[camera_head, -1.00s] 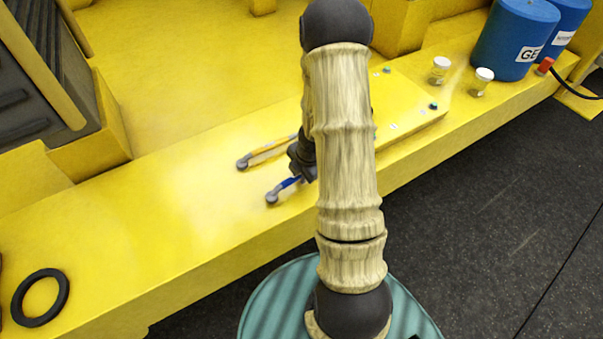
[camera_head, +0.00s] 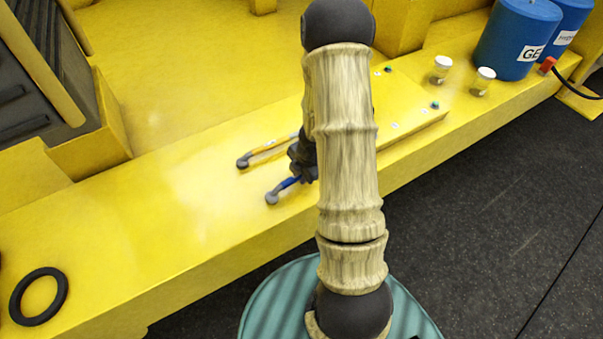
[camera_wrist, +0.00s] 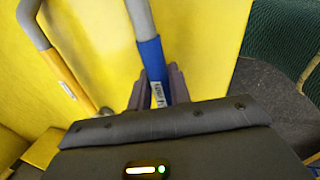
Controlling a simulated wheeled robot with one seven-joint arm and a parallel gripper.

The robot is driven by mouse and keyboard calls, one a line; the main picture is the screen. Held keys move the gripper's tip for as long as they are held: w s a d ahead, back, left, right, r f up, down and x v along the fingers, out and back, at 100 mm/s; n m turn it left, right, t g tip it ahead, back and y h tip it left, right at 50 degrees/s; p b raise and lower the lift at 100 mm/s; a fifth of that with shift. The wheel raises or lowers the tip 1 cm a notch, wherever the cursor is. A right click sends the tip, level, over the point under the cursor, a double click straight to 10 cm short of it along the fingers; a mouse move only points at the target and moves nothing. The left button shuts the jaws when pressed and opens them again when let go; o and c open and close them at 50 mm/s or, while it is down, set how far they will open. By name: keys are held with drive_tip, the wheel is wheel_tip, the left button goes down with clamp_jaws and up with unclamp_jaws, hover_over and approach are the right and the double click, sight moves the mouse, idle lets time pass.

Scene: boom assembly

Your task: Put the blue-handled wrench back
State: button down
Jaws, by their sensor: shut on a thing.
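The blue-handled wrench (camera_head: 287,185) has a grey head and a blue handle. In the head view it lies at the yellow ledge, left of my arm. My gripper (camera_wrist: 160,92) is shut on its blue handle, which runs between the two fingers in the wrist view (camera_wrist: 151,62). The wrench's head end is out of the top of the wrist view. My arm hides most of the gripper in the head view. A yellow-handled wrench (camera_head: 262,155) lies just behind it, roughly parallel and apart; it also shows at the left of the wrist view (camera_wrist: 62,70).
The yellow ledge (camera_head: 170,220) is clear to the left, up to a black ring (camera_head: 39,296). A raised yellow panel (camera_head: 415,110) with small coloured knobs lies right of my arm. Two small jars (camera_head: 441,69) and blue drums (camera_head: 515,40) stand farther right.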

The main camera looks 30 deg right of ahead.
drive_tip(key=shift+f+b, duration=0.35)
drive_tip(key=shift+f, duration=0.05)
drive_tip(key=c, duration=1.2)
unclamp_jaws()
drive_tip(key=shift+r, duration=0.1)
drive_tip(key=p+v, duration=1.2)
drive_tip(key=v, duration=0.5)
drive_tip(key=shift+r+p, duration=0.15)
drive_tip(key=shift+p, duration=0.15)
